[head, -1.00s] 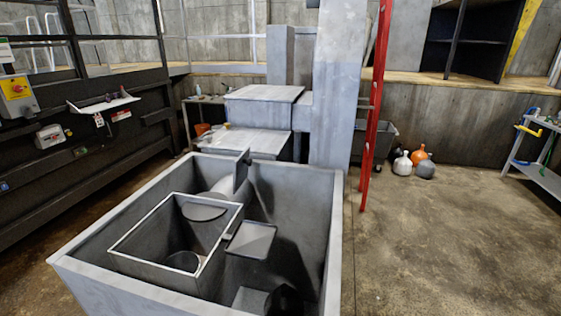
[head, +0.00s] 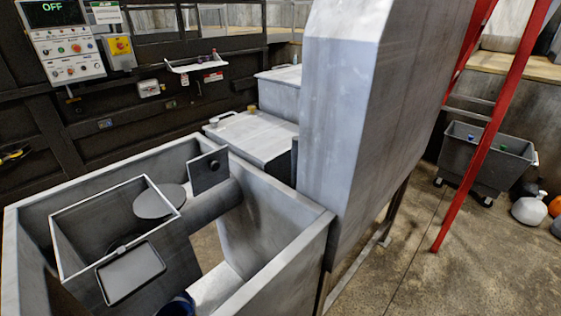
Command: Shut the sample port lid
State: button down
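A small grey square plate with a dark knob (head: 208,172) stands upright over a dark grey pipe (head: 212,203) in the big grey bin. It looks like a raised lid, but I cannot tell for sure that it is the sample port lid. Any port opening under the plate is hidden. My gripper is not recognisable in view.
The big grey bin (head: 318,222) has high walls. A tall grey column (head: 345,110) stands close on its right. Red rails (head: 490,125) and a dark wheeled cart (head: 485,155) are farther right. Floor (head: 400,270) between column and rails is clear. A control panel (head: 68,50) reads OFF.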

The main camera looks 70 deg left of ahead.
aim_at(208, 171)
jog(key=u, duration=0.05)
jog(key=i, duration=0.45)
jog(key=u, duration=3.15)
